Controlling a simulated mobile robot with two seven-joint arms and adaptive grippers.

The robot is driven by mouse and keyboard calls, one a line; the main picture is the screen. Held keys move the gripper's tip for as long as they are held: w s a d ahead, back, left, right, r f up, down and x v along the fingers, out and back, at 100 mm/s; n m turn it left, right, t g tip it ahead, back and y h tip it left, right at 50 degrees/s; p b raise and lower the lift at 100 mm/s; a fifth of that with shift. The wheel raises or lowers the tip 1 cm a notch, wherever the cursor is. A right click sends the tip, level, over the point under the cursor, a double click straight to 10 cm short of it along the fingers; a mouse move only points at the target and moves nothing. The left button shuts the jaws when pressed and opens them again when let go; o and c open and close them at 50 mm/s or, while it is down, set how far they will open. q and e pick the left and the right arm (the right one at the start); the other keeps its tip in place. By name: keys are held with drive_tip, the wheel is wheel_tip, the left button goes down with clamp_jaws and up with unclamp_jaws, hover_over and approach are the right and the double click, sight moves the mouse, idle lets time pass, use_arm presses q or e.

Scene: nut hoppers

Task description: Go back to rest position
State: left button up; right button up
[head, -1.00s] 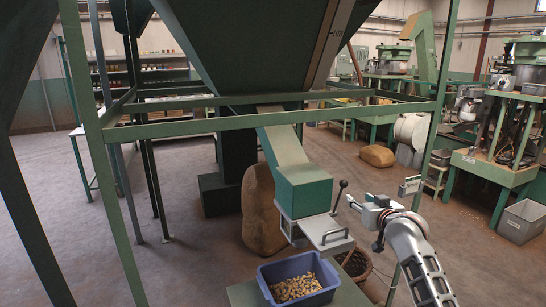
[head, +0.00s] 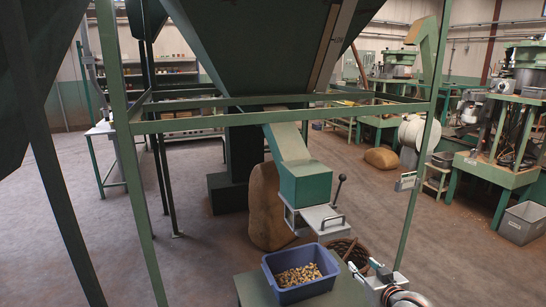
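My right gripper (head: 364,265) is low in the head view, right of the blue bin. Its two fingers are apart, and I see nothing between them. The blue bin (head: 307,293) holds many nuts (head: 298,274) and stands on a green stand (head: 350,293) under the hopper outlet. The green hopper (head: 255,50) narrows to a chute with a green outlet box (head: 305,183). A dark-knobbed lever (head: 338,188) sticks up beside the box, and a metal tray with a handle (head: 330,224) juts out below it. My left gripper is not in view.
A green frame post (head: 413,195) rises just beyond my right gripper, with a crossbar (head: 230,122) in front of the hopper. Open floor (head: 400,235) lies to the right.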

drive_tip(key=s+a+f+n+g, duration=0.1)
drive_tip(key=s+a+f, duration=0.1)
drive_tip(key=s+f, duration=0.6)
drive_tip(key=s+a+f+g, duration=0.1)
drive_tip(key=s+a+f, duration=0.1)
drive_tip(key=s+f, duration=0.6)
drive_tip(key=s+a+f, duration=0.1)
drive_tip(key=s, duration=0.9)
drive_tip(key=s+a+f+n+g+y, duration=0.1)
drive_tip(key=s+a+f, duration=0.1)
drive_tip(key=s, duration=0.9)
drive_tip(key=shift+a+y, duration=0.3)
